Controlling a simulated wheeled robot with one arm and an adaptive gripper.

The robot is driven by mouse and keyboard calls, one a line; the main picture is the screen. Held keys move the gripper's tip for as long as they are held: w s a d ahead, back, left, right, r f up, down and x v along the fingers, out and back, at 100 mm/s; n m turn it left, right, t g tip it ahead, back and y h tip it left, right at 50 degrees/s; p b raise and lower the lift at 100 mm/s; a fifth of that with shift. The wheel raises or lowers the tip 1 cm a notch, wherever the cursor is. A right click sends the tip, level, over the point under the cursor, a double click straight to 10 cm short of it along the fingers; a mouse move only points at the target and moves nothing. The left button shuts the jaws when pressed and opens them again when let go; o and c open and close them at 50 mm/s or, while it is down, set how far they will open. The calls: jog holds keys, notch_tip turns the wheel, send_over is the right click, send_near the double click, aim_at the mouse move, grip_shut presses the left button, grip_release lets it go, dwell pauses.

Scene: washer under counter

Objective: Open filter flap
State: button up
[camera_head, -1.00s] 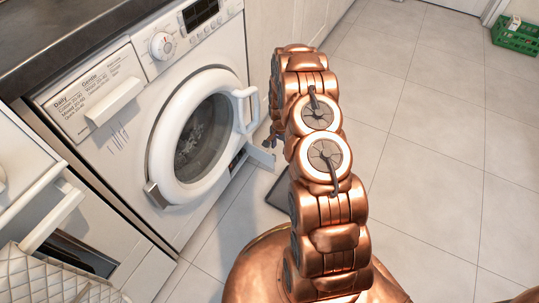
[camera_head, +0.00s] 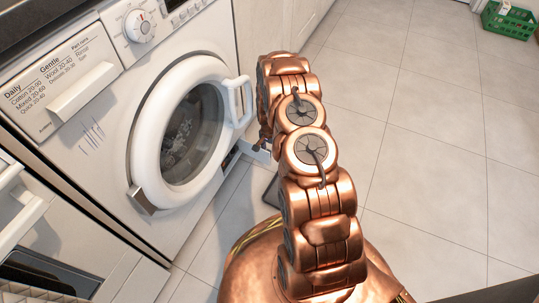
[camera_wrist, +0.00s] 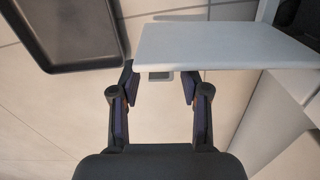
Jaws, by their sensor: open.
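The filter flap (camera_wrist: 205,45) is a pale panel low at the washer's front. In the wrist view it stands out from the washer body (camera_wrist: 278,115), with a dark opening (camera_wrist: 300,15) beside it at the upper right. In the head view a small part of the flap (camera_head: 258,152) shows left of my arm, which hides the rest. My gripper (camera_wrist: 160,82) is open, with its fingertips at the flap's near edge. A small grey tab sits at that edge between the fingertips. I cannot tell whether the fingers touch the flap.
The washer's round door (camera_head: 180,130) is shut, with its white handle on the right. A dark shallow tray (camera_wrist: 75,30) lies on the floor at the wrist view's upper left. A green crate (camera_head: 510,20) stands far off at the upper right. The tiled floor (camera_head: 430,140) on the right is clear.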

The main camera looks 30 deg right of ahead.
jog(key=shift+f+b, duration=0.35)
jog(key=shift+f, duration=1.15)
jog(key=shift+s, duration=0.1)
grip_shut()
